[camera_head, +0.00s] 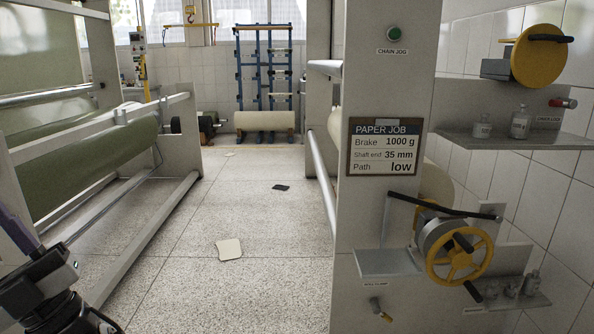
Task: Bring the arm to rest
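I cannot make out any gripper fingers, and my gripper is not in view.
A grey machine post (385,60) stands right of centre, bearing a job sign (384,147). A yellow handwheel (459,257) and a shelf (515,137) stick out at right. A white frame (150,235) with a green roll stands left. The speckled floor between is open, with scraps (229,249).

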